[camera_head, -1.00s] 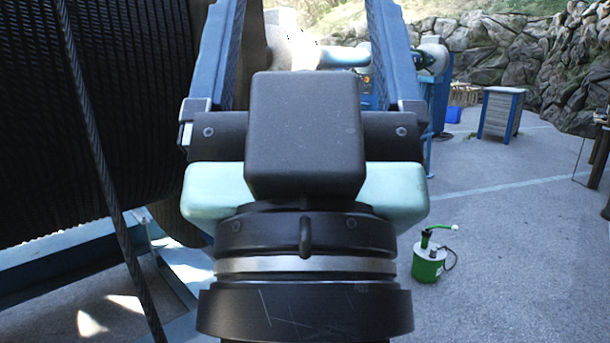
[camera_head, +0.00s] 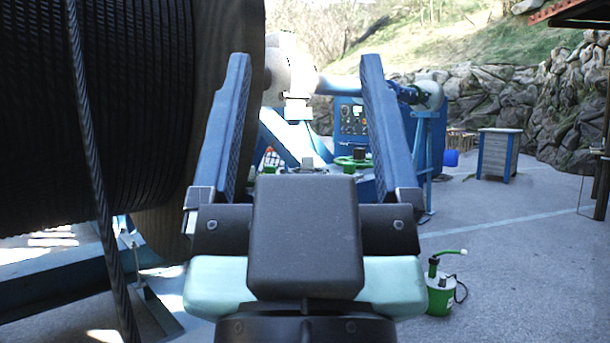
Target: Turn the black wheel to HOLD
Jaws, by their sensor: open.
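My gripper (camera_head: 305,64) is open and empty in the head view, its two blue fingers spread wide and pointing forward. I cannot make out a black wheel with a HOLD mark. Between the fingers, farther off, are a green handwheel (camera_head: 347,163) with a small dark part by it, and a blue control panel (camera_head: 352,118) with small dials. My gripper's dark body hides what lies below them. No lettering is readable.
A large reel of dark cable (camera_head: 100,110) fills the left, with a blue frame low beside it. A blue and grey cabinet (camera_head: 498,154) stands farther back near a stone wall. The paving between is open.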

